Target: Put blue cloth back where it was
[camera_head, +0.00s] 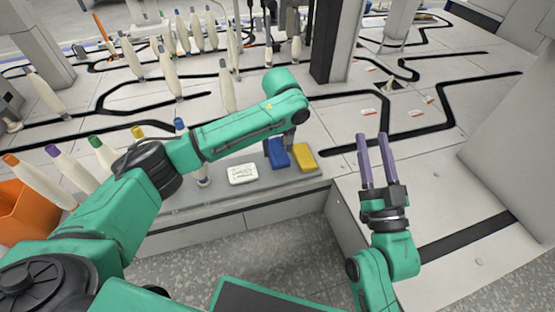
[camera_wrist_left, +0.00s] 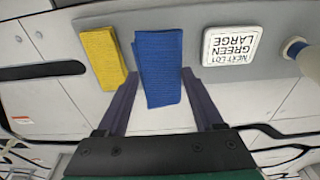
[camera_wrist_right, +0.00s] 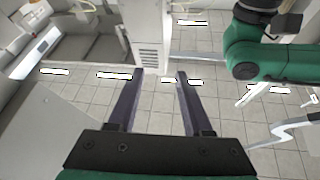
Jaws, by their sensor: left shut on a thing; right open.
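The blue cloth (camera_head: 279,155) is a folded rectangle at the right part of the grey tray (camera_head: 222,198), left of the yellow cloth. My left gripper (camera_head: 287,143) points down at it and is shut on it; its arm hides part of the tray. In the left wrist view the blue cloth (camera_wrist_left: 158,65) lies between the two fingers (camera_wrist_left: 160,75). I cannot tell whether its underside touches the tray. My right gripper (camera_head: 374,148) is open and empty, right of the tray; in the right wrist view its fingers (camera_wrist_right: 160,78) stand apart with nothing between them.
The yellow cloth (camera_head: 304,158) lies close beside the blue one. Several bobbins with coloured tips stand further left, near an orange bin (camera_head: 22,213). A dark pillar (camera_head: 332,45) rises behind.

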